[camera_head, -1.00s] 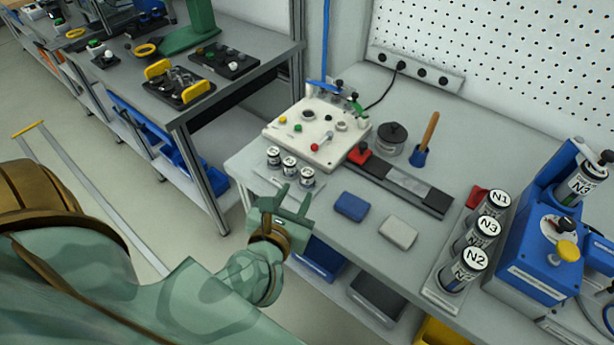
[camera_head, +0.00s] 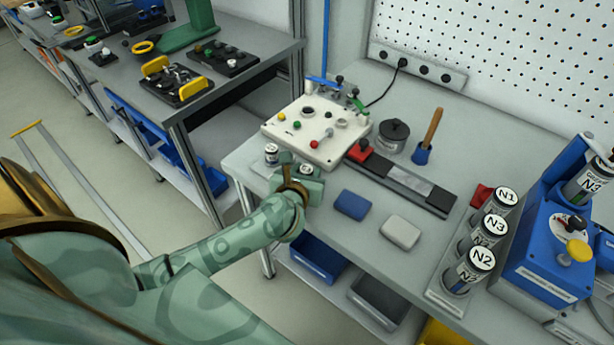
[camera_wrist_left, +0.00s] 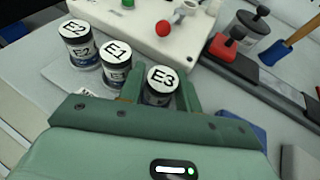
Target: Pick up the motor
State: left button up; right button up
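Three small dark cylinders with white lettered lids, apparently the motors, stand in a row at the front left of the workbench. In the left wrist view they read E2 (camera_wrist_left: 76,38), E1 (camera_wrist_left: 115,52) and E3 (camera_wrist_left: 161,78). My left gripper (camera_wrist_left: 162,90) is open, with its fingers on either side of E3. Narrow gaps seem to remain, and contact cannot be told. In the head view my left gripper (camera_head: 299,174) covers most of E1 and E3, while E2 (camera_head: 271,154) stays visible. My right gripper is not in view.
A white control panel (camera_head: 296,141) stands just behind the cylinders. A blue block (camera_head: 352,205) and a light grey block (camera_head: 400,232) lie to the right. Taller cylinders N1 (camera_head: 495,205), N3 and N2 stand near a blue machine (camera_head: 545,250).

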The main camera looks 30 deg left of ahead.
pick_arm(q)
jog(key=shift+x, duration=0.85)
jog(key=c, duration=0.7)
jog(key=shift+o, duration=0.2)
